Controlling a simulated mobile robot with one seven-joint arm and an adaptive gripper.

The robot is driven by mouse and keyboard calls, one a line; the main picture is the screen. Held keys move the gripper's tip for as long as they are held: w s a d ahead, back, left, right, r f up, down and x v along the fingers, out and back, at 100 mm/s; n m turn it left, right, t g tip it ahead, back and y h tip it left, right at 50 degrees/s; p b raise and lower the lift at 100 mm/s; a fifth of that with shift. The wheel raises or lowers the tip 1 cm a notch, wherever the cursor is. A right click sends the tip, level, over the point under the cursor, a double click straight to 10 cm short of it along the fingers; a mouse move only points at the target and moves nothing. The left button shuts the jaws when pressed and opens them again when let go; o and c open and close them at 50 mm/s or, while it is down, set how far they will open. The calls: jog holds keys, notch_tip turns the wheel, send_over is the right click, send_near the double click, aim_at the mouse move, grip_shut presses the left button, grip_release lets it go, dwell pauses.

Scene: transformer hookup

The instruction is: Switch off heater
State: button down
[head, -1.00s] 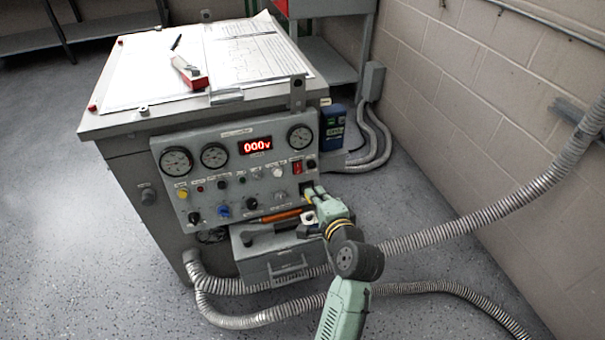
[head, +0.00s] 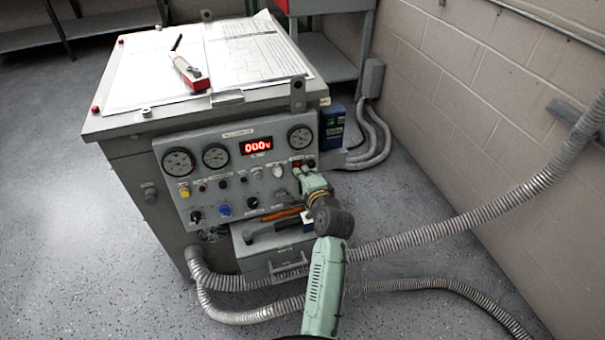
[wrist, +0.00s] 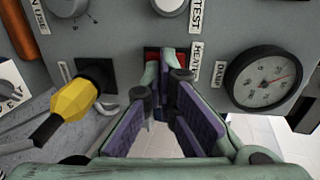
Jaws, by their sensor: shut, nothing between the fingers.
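The grey control panel (head: 235,182) is on the front of the cabinet. A red rocker switch (head: 297,163) sits at its upper right, below the right gauge. In the wrist view, red switch surface (wrist: 151,54) shows behind my fingertips, beside a partly covered label (wrist: 195,62) that seems to read HEATER. My gripper (head: 305,172) is at this switch, its fingers shut and empty. In the wrist view the tips of my gripper (wrist: 166,68) overlap the switch, hiding most of it. I cannot tell whether they touch it or which way the rocker is tipped.
A yellow plug-like part (wrist: 70,104) is left of my fingers, and a gauge (wrist: 262,78) is right of them. The red display (head: 257,146) reads 000v. A grey box (head: 270,248) with an orange-handled tool (head: 282,215) lies below the panel.

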jog(key=shift+w+a+f+t+b, duration=0.1)
jog(key=shift+w+f+t+b, duration=0.25)
jog(key=shift+t+b, duration=0.45)
jog(key=shift+r, duration=0.15)
dwell(1.0)
